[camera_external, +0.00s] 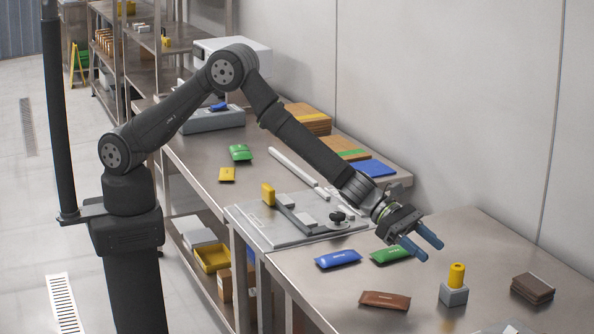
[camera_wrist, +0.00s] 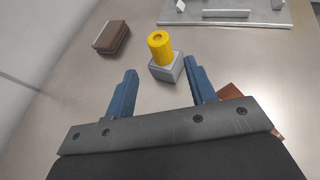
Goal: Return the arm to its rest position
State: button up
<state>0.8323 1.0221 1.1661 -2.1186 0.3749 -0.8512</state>
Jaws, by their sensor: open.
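My gripper (camera_external: 422,246) is open and empty, with two blue fingers spread apart. It is held out over the right-hand steel table (camera_external: 300,279). In the wrist view the fingers of my gripper (camera_wrist: 160,92) point towards a yellow cylinder (camera_wrist: 160,46) on a grey block (camera_wrist: 167,70), with nothing between them. The yellow cylinder (camera_external: 456,274) stands upright on the grey block (camera_external: 454,295), apart from the fingers, in the external view. My arm reaches from its column at the left across the tables.
A blue packet (camera_external: 338,259), a green packet (camera_external: 391,255) and a brown packet (camera_external: 385,300) lie near my gripper. Stacked brown packs (camera_external: 533,288) lie at the right. A grey fixture plate (camera_external: 262,232) is under my forearm. A wall (camera_external: 470,120) runs along the back.

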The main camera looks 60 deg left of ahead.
aim_at(463, 274)
jog(key=shift+s+a+r, duration=0.1)
jog(key=shift+a, duration=0.15)
jog(key=shift+d, duration=0.1)
dwell(0.4)
jog(key=x, duration=1.1)
jog(key=shift+d, duration=0.2)
jog(key=shift+w+d+f, duration=0.15)
jog(key=shift+w+f, duration=0.05)
jog(key=shift+f, duration=0.1)
jog(key=shift+r, duration=0.7)
